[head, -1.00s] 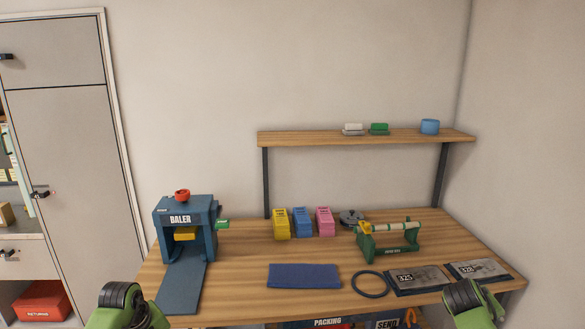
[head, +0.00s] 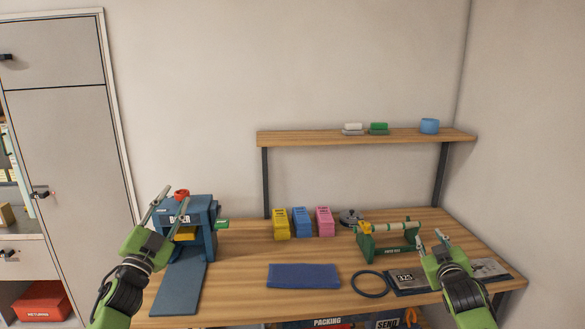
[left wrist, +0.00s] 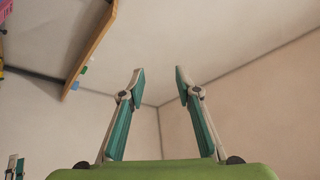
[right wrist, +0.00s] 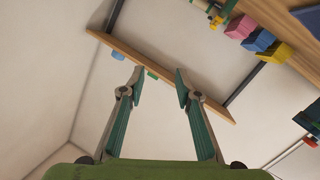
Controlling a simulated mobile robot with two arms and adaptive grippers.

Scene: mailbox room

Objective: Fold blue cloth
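The blue cloth (head: 303,276) lies flat on the wooden table near its front edge, a dark blue rectangle. My left gripper (head: 168,202) is raised in front of the baler, well left of the cloth. Its fingers are apart and empty, as the left wrist view (left wrist: 158,75) also shows. My right gripper (head: 431,243) is raised over the right part of the table, right of the cloth, with fingers apart and empty. The right wrist view (right wrist: 158,75) shows the same open fingers. Neither gripper touches the cloth.
The baler (head: 203,226) with its dark ramp (head: 180,289) stands left. A dark ring (head: 370,284), a green roller stand (head: 389,249) and grey packets (head: 405,281) lie right. Yellow, blue (head: 302,222) and pink blocks stand behind the cloth. A wall shelf (head: 365,138) hangs above.

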